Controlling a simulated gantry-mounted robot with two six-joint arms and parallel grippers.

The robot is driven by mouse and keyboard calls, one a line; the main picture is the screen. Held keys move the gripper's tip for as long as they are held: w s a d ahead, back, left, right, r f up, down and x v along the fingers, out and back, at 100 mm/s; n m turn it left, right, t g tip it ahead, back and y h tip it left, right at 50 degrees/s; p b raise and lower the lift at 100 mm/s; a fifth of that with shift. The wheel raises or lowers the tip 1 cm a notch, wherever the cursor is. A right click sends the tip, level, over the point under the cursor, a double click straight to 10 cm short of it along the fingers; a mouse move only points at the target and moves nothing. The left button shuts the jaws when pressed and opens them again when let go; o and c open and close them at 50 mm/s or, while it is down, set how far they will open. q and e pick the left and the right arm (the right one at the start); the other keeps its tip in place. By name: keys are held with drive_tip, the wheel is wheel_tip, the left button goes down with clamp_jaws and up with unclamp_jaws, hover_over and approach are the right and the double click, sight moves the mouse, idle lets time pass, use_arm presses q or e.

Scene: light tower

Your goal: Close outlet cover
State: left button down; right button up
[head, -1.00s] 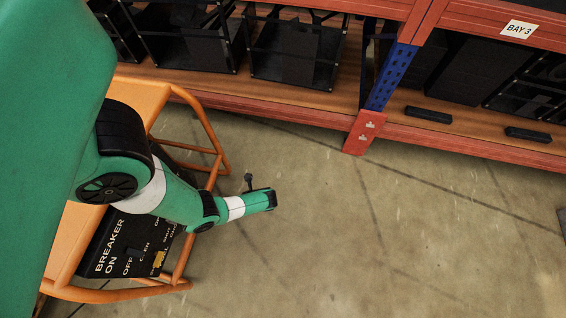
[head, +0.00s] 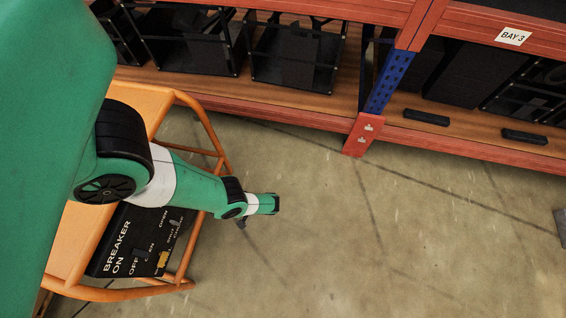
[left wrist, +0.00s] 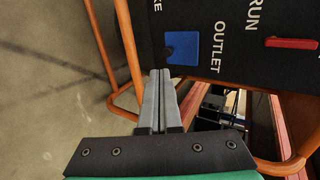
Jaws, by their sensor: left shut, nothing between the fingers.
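The blue square (left wrist: 182,48) beside the word OUTLET on a black panel (left wrist: 232,30) shows in the left wrist view. It looks like the outlet cover, but I cannot tell whether it is open or closed. A small dark part sits at its left edge. My left gripper (left wrist: 159,74) is shut and empty, its fingertips pointing toward the panel just below the blue square. I cannot tell whether they touch it. In the head view my left gripper (head: 240,223) is small and dark, right of the orange frame; the blue square is hidden there. My right gripper is out of view.
A red handle (left wrist: 290,43) sits by the word RUN. Orange tubing (head: 190,250) surrounds a black breaker panel (head: 120,255) with a yellow part (head: 163,259). A shelf rack (head: 300,115) stands behind.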

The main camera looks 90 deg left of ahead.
use_arm(q)
drive_tip(key=a+r+b+x, duration=0.1)
drive_tip(key=b+x, duration=0.3)
drive_tip(key=x, duration=0.8)
drive_tip(key=shift+s+a, duration=0.2)
drive_tip(key=shift+s, duration=0.15)
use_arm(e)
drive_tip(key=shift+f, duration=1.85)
use_arm(q)
drive_tip(key=shift+r, duration=0.15)
drive_tip(key=shift+s+f, duration=0.25)
drive_tip(key=shift+f, duration=0.1)
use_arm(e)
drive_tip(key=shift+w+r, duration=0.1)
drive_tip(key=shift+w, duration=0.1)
